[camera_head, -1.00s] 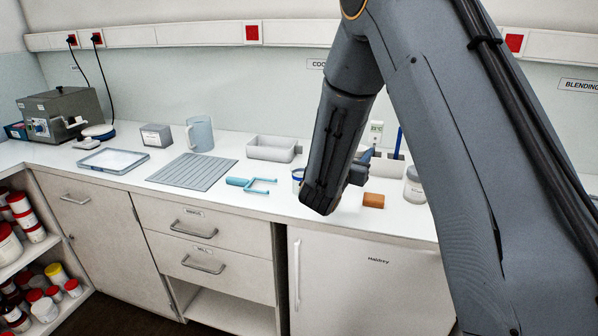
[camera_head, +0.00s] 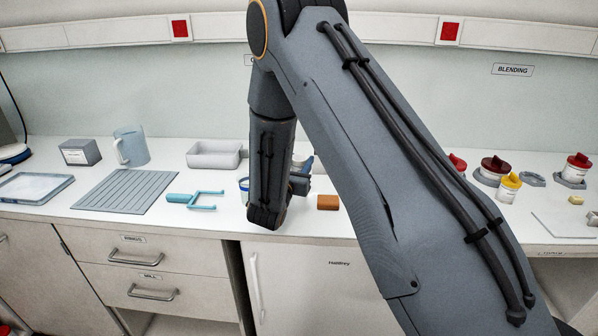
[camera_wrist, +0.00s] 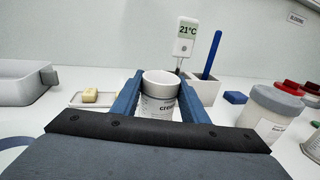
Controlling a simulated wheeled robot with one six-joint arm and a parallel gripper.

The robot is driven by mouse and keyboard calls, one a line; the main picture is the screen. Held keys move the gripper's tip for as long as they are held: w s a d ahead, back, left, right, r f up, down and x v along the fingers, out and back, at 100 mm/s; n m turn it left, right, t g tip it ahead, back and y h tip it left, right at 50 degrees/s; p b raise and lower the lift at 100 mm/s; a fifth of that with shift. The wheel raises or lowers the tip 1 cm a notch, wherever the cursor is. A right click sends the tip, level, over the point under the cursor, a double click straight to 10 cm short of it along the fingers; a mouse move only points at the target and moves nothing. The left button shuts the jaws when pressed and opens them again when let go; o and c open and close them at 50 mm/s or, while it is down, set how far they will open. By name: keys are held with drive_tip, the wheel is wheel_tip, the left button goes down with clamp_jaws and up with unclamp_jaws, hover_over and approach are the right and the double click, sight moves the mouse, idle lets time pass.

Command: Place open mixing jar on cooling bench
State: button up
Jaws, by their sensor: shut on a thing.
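The open mixing jar (camera_wrist: 160,92) is white and lidless, with dark print on its side. In the wrist view it stands upright between the two blue fingers of my gripper (camera_wrist: 158,100), which is shut on it. Its lower part is hidden, so I cannot tell whether it touches the bench. In the head view my gripper (camera_head: 305,172) is mostly hidden behind my arm. The white bench (camera_head: 335,223) runs along the wall; a wall label that is mostly covered by my arm hangs above this stretch.
Around the arm are a grey tray (camera_head: 215,155), a turquoise fork-shaped tool (camera_head: 195,198), a ribbed grey mat (camera_head: 125,190) and an orange-brown block (camera_head: 328,202). The wrist view shows a thermometer (camera_wrist: 186,38) reading 21°C and a grey-lidded jar (camera_wrist: 270,118) at right.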

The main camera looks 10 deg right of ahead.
drive_tip(key=shift+d+f+p, duration=0.1)
drive_tip(key=shift+f+p, duration=0.35)
drive_tip(key=shift+f, duration=1.45)
drive_tip(key=shift+f, duration=0.2)
drive_tip(key=o, duration=1)
drive_tip(key=shift+o, duration=0.2)
